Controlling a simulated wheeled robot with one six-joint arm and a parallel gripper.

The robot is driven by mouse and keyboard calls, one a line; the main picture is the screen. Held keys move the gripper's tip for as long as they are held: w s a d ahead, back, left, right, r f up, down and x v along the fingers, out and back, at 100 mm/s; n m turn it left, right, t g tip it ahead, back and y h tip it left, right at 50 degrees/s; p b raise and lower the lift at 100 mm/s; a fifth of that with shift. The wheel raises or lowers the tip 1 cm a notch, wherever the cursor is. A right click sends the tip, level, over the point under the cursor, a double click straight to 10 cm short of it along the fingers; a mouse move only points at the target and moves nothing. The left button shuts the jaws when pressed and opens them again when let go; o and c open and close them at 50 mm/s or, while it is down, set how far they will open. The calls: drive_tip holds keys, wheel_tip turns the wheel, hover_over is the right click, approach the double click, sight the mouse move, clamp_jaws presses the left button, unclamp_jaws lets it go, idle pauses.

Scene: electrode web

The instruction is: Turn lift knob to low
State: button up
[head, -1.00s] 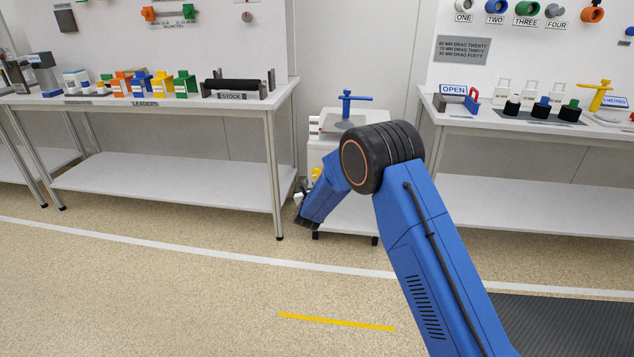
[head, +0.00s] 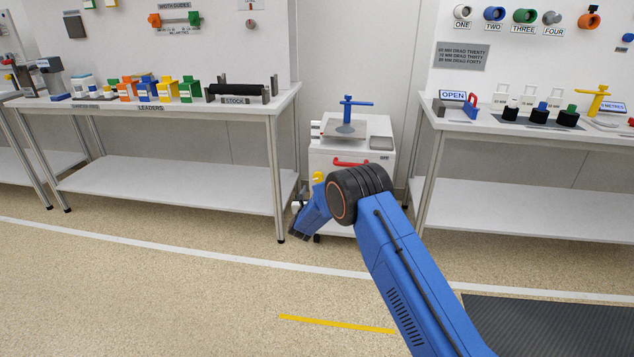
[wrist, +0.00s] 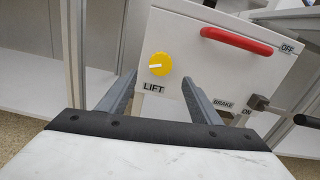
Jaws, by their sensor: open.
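The yellow round lift knob (wrist: 160,64) is on the white front panel of a cabinet, above a LIFT label (wrist: 153,88). A pale pointer line on it lies nearly level. It also shows in the head view (head: 318,177), small, beside my arm. My gripper (wrist: 158,82) is open and empty in the wrist view, its two grey fingers apart on either side of the label, below the knob. The knob appears beyond the fingertips and apart from them. In the head view my gripper is largely hidden behind my blue arm.
A red handle (wrist: 237,40) is right of the knob. A brake lever (wrist: 275,108) with a black grip sticks out at the right, between OFF and ON labels. The white cabinet (head: 350,145) stands between a left bench (head: 170,128) and a right bench (head: 540,185).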

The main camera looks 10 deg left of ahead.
sight(318, 178)
drive_tip(key=w, duration=0.9)
drive_tip(key=shift+w+d, duration=0.15)
drive_tip(key=shift+d, duration=0.05)
drive_tip(key=shift+c, duration=0.6)
drive_tip(key=c, duration=0.9)
